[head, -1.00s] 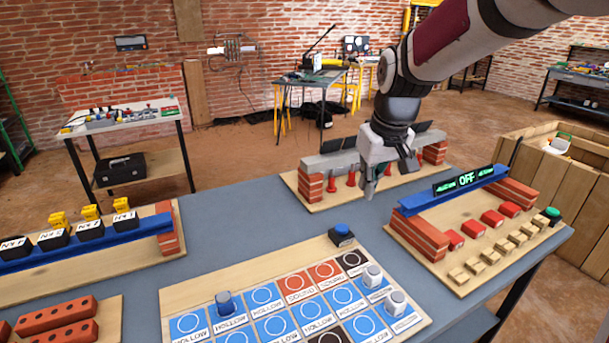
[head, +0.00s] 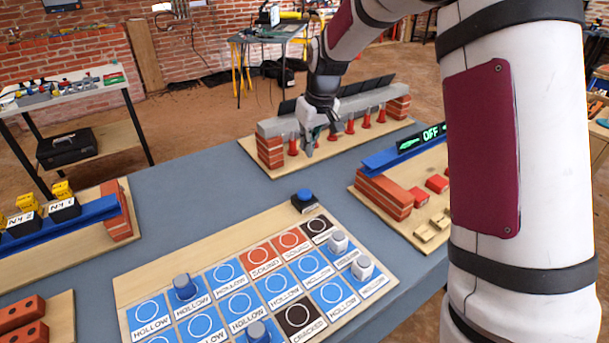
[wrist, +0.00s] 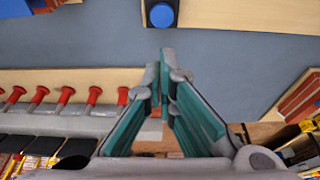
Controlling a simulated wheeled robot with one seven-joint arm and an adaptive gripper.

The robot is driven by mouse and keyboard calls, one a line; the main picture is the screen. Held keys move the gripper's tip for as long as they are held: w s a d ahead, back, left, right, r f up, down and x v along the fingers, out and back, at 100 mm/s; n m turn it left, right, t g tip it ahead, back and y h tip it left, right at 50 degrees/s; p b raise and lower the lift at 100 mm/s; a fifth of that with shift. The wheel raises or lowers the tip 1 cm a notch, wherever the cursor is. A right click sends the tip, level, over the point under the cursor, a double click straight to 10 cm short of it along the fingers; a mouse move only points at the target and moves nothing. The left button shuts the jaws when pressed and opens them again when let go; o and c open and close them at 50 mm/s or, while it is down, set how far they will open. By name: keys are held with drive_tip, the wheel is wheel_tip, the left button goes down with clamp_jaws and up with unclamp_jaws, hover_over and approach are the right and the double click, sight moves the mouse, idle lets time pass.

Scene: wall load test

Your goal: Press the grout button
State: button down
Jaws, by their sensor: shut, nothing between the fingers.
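No label reading "grout" is legible in view. A blue round button (head: 304,194) on a small black box sits at the far corner of the tile board; it also shows at the top of the wrist view (wrist: 162,14). My gripper (head: 308,152) is shut and empty, pointing down in front of the grey beam with red props, beyond the blue button and apart from it. In the wrist view its teal-padded fingers (wrist: 165,60) meet at the tips. No green button shows now; my arm covers much of the right side of the head view.
The tile board (head: 190,245) carries blue, red and black tiles and several grey-blue pegs. The grey beam (head: 345,108) on brick piers stands at the back. A blue beam rig with an OFF display (head: 432,132) is at right. Bare grey tabletop (head: 190,185) lies left of centre.

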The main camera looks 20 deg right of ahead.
hover_over(304, 190)
wheel_tip(304, 190, down, 12)
drive_tip(key=shift+s+r, duration=0.1)
drive_tip(key=shift+s, duration=0.05)
drive_tip(key=shift+f, duration=0.9)
